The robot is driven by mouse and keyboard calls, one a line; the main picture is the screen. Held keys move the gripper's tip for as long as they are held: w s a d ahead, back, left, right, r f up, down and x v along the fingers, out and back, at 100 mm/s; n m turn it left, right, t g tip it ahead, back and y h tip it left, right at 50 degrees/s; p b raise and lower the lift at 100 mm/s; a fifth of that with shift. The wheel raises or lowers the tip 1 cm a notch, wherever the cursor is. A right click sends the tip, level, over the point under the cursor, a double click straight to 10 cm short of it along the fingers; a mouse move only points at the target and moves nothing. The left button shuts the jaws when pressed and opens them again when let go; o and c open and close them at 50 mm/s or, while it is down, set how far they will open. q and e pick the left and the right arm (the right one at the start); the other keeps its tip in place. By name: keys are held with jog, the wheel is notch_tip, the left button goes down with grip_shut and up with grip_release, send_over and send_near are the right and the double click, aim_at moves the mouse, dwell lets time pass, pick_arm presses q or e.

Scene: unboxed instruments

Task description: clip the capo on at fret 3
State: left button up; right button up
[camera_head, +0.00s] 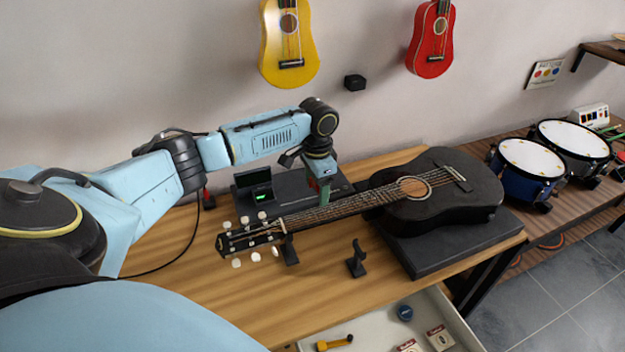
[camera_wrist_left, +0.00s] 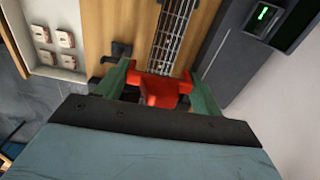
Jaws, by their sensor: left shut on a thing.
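A black guitar (camera_head: 445,195) lies with its neck (camera_head: 345,207) reaching left to a headstock with white tuner buttons. My left gripper (camera_head: 324,190) is directly over the neck, pointing down. In the left wrist view its green fingers (camera_wrist_left: 160,88) are shut on a red capo (camera_wrist_left: 158,90). The capo is at the neck's strings (camera_wrist_left: 175,35) in that view. I cannot tell whether it touches them, or at which fret it is. In the head view the capo is mostly hidden by the fingers. My right gripper is not in view.
A neck rest (camera_head: 289,250) stands under the headstock end, and a second black stand (camera_head: 356,262) is nearby. A small box with a green display (camera_head: 262,196) is behind the neck. An open drawer (camera_head: 375,325) with small items is in front. Drums (camera_head: 527,168) stand right.

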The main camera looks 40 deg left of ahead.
pick_arm(q)
jog(key=shift+a+f, duration=0.25)
jog(key=shift+a, duration=0.4)
jog(key=shift+f+b, duration=0.65)
jog(key=shift+b, duration=0.05)
jog(key=b, duration=0.6)
send_over(312, 216)
notch_tip(312, 216, down, 5)
jog(key=shift+f, duration=0.1)
jog(key=shift+d+f, duration=0.1)
jog(key=shift+f, duration=0.25)
jog(key=shift+w+f, duration=0.1)
jog(key=shift+f, duration=1.35)
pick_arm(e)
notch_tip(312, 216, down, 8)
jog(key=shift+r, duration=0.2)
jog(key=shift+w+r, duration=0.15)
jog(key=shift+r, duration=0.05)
pick_arm(q)
jog(key=shift+p, duration=0.4)
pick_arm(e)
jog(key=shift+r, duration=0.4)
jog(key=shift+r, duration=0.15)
